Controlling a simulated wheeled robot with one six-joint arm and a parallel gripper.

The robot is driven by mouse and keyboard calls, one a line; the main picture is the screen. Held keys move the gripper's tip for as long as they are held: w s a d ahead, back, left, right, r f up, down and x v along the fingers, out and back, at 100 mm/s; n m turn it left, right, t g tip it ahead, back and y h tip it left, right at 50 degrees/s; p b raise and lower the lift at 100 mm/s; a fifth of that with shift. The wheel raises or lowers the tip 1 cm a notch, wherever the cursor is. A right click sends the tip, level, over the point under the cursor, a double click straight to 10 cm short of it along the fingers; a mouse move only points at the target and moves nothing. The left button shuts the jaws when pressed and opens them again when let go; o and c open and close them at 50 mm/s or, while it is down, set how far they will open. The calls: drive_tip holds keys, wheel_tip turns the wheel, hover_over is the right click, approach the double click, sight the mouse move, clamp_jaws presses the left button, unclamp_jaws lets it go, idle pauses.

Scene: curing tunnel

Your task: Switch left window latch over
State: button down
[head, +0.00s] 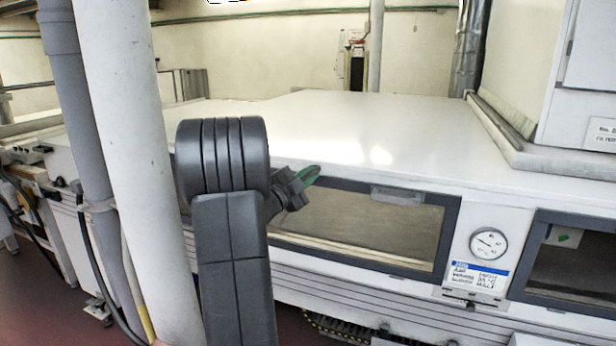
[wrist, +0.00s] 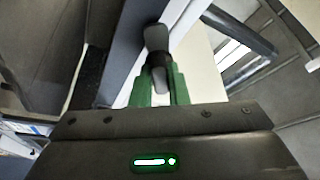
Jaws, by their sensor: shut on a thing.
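The left window (head: 350,230) is a dark-framed pane in the white tunnel's front. My gripper (head: 308,177) is at this window's upper left, its green fingertips against the frame's top edge. In the wrist view my gripper (wrist: 160,84) is shut on the latch (wrist: 156,40), a small dark grey lever with a rounded end that stands out past the fingers. The latch's base is partly hidden between the fingers. In the head view I cannot make out the latch behind my gripper and arm.
A pale handle (head: 397,195) is on the left window's top frame. A round gauge (head: 488,243) and a label are to its right, then a second window (head: 575,265). A white post (head: 135,170) and grey pipe stand close left of my arm. The tunnel top (head: 390,130) is clear.

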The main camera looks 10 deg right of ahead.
drive_tip(key=shift+f+n+b, duration=0.1)
drive_tip(key=shift+n+b, duration=0.2)
drive_tip(key=shift+b, duration=0.05)
drive_tip(key=n+t+y+b, duration=0.1)
drive_tip(key=n+t+b, duration=0.1)
drive_tip(key=n, duration=0.3)
drive_tip(key=n+t+y+b, duration=0.1)
drive_tip(key=n+t+b, duration=0.1)
drive_tip(key=n, duration=0.3)
drive_tip(key=n+t+y+b, duration=0.1)
drive_tip(key=n+t+b, duration=0.1)
drive_tip(key=n, duration=0.3)
drive_tip(key=shift+s+d+f+t+y+b, duration=0.15)
drive_tip(key=shift+d+t+y+b, duration=0.15)
drive_tip(key=shift+b, duration=0.55)
drive_tip(key=shift+n, duration=0.3)
drive_tip(key=c, duration=1.4)
unclamp_jaws()
